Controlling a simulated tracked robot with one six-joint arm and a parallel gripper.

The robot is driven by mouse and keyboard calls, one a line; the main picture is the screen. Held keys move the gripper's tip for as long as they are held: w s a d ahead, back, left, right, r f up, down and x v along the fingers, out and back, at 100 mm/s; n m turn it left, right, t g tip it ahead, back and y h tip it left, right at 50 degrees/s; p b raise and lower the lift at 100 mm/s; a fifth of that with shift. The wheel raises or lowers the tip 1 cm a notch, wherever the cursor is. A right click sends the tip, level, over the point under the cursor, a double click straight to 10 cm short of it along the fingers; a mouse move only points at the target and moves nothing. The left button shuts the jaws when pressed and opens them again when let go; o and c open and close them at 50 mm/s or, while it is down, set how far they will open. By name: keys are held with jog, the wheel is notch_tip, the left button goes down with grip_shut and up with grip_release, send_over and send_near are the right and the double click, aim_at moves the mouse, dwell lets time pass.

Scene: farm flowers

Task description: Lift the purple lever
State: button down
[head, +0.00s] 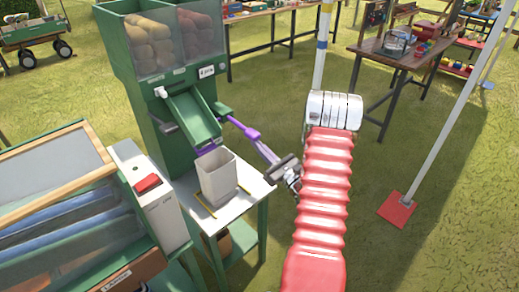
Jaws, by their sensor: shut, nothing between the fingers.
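The purple lever (244,128) sticks out from the right side of the green dispenser (152,105), beside its chute (191,120). It slopes down to the right, toward my gripper (281,166). My gripper is shut and empty at the lever's lower right end, left of my red-sleeved arm. The picture is too small to tell whether it touches the lever. Another purple piece (206,149) shows under the chute's lip.
A pale open container (217,177) stands on a small table (246,190) below the chute. A machine with a red button (147,183) stands at left. A pole with a red base (397,209) stands on the grass at right. Tables stand behind.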

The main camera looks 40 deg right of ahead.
jog(key=shift+d, duration=0.15)
jog(key=shift+r, duration=0.2)
jog(key=shift+r, duration=0.1)
